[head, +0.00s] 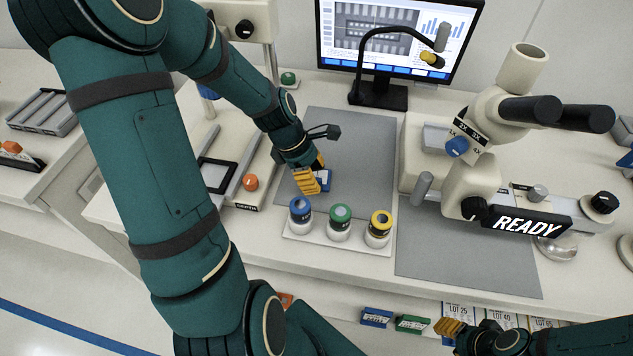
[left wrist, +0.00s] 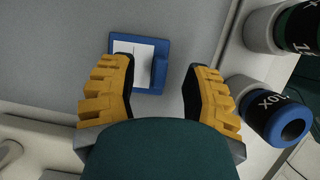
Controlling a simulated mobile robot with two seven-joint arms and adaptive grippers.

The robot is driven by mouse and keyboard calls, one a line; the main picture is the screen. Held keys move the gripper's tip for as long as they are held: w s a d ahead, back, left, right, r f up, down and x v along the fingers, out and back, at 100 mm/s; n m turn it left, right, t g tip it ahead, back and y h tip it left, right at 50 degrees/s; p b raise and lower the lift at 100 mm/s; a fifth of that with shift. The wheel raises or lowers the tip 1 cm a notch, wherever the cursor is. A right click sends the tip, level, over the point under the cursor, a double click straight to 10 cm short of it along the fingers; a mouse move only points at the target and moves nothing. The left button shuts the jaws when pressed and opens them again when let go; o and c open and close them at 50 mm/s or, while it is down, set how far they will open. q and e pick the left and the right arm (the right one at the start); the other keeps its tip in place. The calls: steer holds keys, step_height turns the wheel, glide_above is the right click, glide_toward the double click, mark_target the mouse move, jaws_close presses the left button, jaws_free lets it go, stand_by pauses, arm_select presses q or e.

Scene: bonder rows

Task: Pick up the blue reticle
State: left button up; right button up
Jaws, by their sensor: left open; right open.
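The blue reticle (head: 324,181) is a small blue square piece with a white face and a raised blue bar on one side. It lies on the grey mat (head: 352,150), partly hidden by my left gripper (head: 309,178) in the head view. In the left wrist view, the reticle (left wrist: 146,84) shows just beyond and between the fingertips of my left gripper (left wrist: 158,72), nearer the left finger. The left gripper is open and empty. My right gripper (head: 450,330) is open and low at the front right, away from the reticle; its fingers show only partly.
A white tray (head: 337,250) with blue (head: 300,214), green (head: 340,221) and yellow (head: 379,228) ringed cylinders stands close by the reticle. A microscope (head: 480,150) stands right, a monitor (head: 400,35) behind. Blue (head: 376,317) and green (head: 412,324) labelled pieces sit below the bench edge.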

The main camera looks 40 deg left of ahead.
arm_select(q)
steer(key=shift+x, duration=1.05)
jaws_close()
steer(key=shift+r, duration=0.1)
